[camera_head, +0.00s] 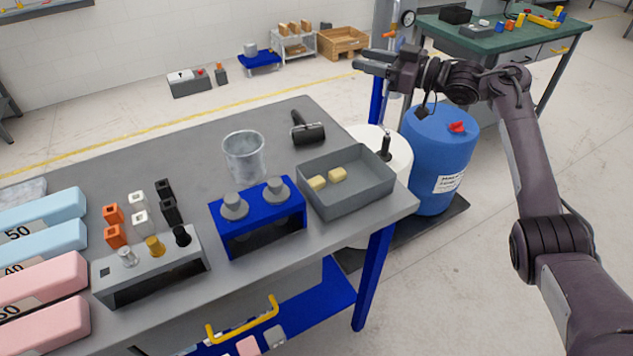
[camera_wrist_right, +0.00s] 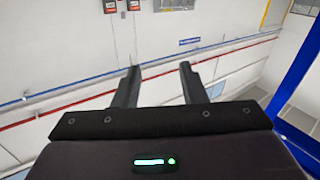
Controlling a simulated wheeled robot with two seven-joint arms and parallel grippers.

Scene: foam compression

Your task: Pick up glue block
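Two small pale-yellow blocks, which look like the glue blocks, lie in a grey open tray (camera_head: 372,193) at the right end of the grey table. One is the left yellow block (camera_head: 317,183) and the other is the right yellow block (camera_head: 338,174); they lie close together. My right gripper (camera_head: 362,60) is raised beyond the table's far right corner, well away from the tray. In the right wrist view its two fingers (camera_wrist_right: 160,88) stand apart with nothing between them. My left gripper is not in view.
A blue stand (camera_head: 240,242) with grey knobs, a clear cup (camera_head: 244,157) and a black roller (camera_head: 308,131) are near the tray. Small coloured blocks, a grey holder (camera_head: 150,278) and foam bars fill the left. A blue drum (camera_head: 440,165) stands right of the table.

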